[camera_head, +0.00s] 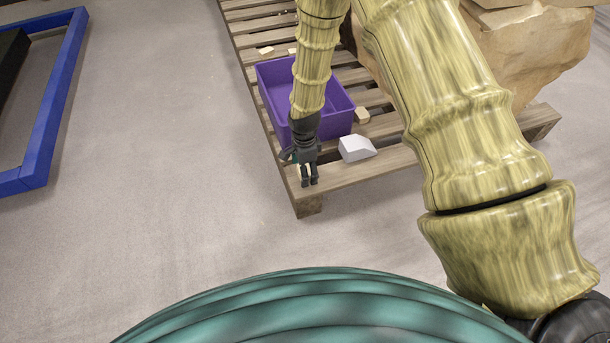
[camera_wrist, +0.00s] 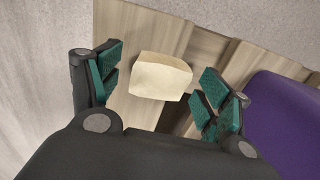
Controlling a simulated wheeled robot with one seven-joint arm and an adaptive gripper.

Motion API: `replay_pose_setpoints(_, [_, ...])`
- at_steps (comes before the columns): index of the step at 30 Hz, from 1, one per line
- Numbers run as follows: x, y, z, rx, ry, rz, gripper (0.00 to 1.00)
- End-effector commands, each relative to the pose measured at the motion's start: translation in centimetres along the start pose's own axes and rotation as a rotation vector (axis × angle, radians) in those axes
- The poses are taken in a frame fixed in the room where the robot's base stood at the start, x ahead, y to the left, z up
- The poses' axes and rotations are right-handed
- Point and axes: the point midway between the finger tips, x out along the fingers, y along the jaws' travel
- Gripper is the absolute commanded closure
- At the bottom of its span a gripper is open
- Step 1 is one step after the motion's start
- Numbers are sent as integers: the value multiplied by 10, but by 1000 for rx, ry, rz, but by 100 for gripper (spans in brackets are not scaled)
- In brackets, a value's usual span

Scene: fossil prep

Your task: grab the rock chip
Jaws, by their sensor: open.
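A pale beige rock chip (camera_wrist: 160,76) lies on the wooden pallet slats in the wrist view. My gripper (camera_wrist: 161,90) is open, with its green-padded fingers to the left and right of the chip. A gap shows between the chip and the pads on both sides. In the head view my gripper (camera_head: 309,182) points down at the near left corner of the pallet. There the chip is mostly hidden by the fingers.
A purple bin (camera_head: 341,121) stands on the pallet (camera_head: 385,160), close to my gripper. A white angular block (camera_head: 356,148) lies right of my gripper. Another beige chip (camera_head: 361,115) lies beside the bin. A large tan rock (camera_head: 540,50) sits at the back right. Blue-framed edging (camera_head: 52,100) is at left.

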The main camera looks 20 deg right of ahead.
Motion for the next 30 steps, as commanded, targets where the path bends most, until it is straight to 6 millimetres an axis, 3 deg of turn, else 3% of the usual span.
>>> replay_pose_setpoints(8, [1, 0, 0, 0, 0, -1, 22])
replay_pose_setpoints(17, [1, 0, 0, 0, 0, -1, 75])
replay_pose_setpoints(30, [-9, 0, 0, 0, 0, -1, 75])
